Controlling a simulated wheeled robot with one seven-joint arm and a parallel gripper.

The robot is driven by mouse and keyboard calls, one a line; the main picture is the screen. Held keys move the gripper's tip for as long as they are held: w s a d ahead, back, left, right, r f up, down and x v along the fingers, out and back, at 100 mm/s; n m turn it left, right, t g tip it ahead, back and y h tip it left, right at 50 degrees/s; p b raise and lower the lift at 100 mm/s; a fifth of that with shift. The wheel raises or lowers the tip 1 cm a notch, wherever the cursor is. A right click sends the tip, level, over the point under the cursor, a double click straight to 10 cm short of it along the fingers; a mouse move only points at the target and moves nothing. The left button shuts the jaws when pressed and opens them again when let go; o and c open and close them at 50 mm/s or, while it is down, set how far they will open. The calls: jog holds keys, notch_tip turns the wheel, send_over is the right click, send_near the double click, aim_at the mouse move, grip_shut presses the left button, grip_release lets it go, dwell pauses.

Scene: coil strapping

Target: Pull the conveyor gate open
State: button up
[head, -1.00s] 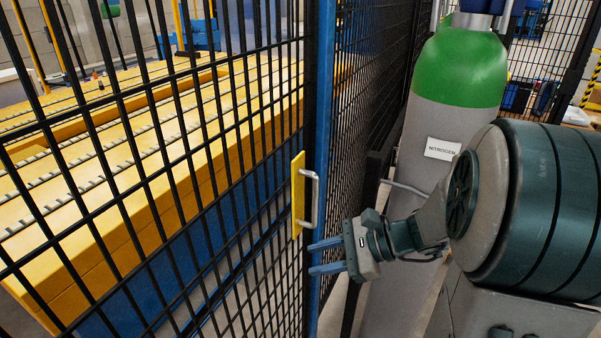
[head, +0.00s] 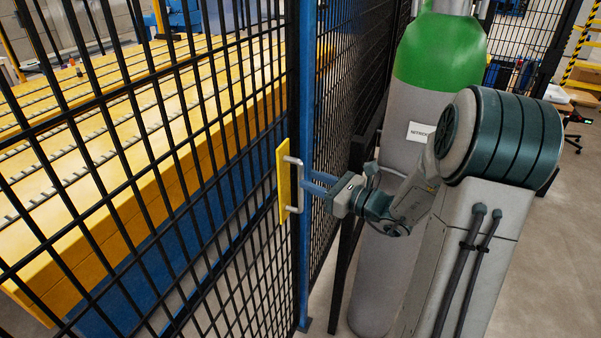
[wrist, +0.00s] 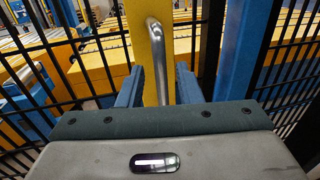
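The conveyor gate (head: 215,150) is a black mesh panel that looks closed against the blue post (head: 306,240). Its silver bar handle (head: 299,187) is fixed on a yellow plate (head: 283,178) at the gate's edge. My gripper (head: 307,184) is level with the handle, its blue fingers pointing at it. In the wrist view my gripper (wrist: 158,85) is open, with one finger on each side of the handle (wrist: 160,55). The bar stands between the fingers, with gaps visible on both sides. The fingertips' exact depth around the bar is hard to tell.
A green-topped grey nitrogen cylinder (head: 393,200) stands right behind my arm. Black mesh fencing (head: 340,100) runs back beyond the blue post. The yellow conveyor (head: 120,150) lies behind the gate. Open floor (head: 560,260) shows at the right.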

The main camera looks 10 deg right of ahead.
jog(key=shift+x, duration=2.15)
grip_shut()
